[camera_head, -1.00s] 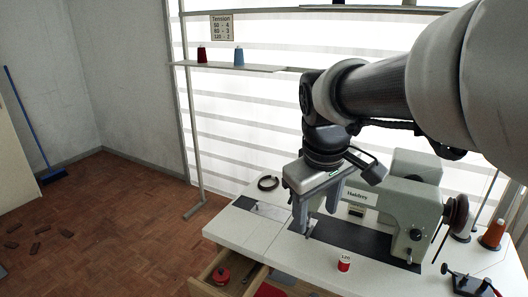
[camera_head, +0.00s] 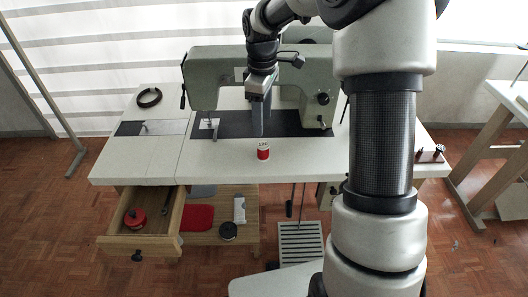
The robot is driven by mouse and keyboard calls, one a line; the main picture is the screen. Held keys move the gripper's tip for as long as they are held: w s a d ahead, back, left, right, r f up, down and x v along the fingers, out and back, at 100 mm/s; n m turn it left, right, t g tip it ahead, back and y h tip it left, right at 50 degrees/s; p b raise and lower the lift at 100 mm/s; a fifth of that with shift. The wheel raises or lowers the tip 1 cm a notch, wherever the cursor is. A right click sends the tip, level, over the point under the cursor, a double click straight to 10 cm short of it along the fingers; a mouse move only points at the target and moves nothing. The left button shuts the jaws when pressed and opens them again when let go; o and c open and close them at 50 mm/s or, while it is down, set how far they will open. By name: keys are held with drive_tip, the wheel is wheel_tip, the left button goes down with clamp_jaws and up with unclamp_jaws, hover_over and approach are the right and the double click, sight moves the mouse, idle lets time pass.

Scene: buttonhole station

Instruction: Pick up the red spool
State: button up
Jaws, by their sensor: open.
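The small red spool (camera_head: 263,153) stands upright on the white sewing table near its front edge, with a white top or label reading 120. My gripper (camera_head: 259,131) points down just behind and above the spool, over the dark strip beside the sewing machine. I see it nearly edge-on, with its fingers overlapping. It is open and nothing shows between the fingers. The gap between the fingertips and the spool is hard to judge.
The green-grey sewing machine (camera_head: 215,72) stands right behind my gripper. A black ring (camera_head: 149,97) lies at the table's back left. An open drawer (camera_head: 118,243) juts out front left, holding a round red item (camera_head: 135,218). The tabletop left of the spool is clear.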

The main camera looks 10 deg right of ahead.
sight(263, 147)
wheel_tip(263, 147, down, 12)
drive_tip(key=b, duration=0.2)
drive_tip(key=shift+r+b, duration=0.15)
drive_tip(key=shift+b, duration=0.25)
drive_tip(key=c, duration=1.1)
drive_tip(key=shift+r, duration=0.1)
wheel_tip(263, 147, up, 10)
drive_tip(key=p, duration=0.2)
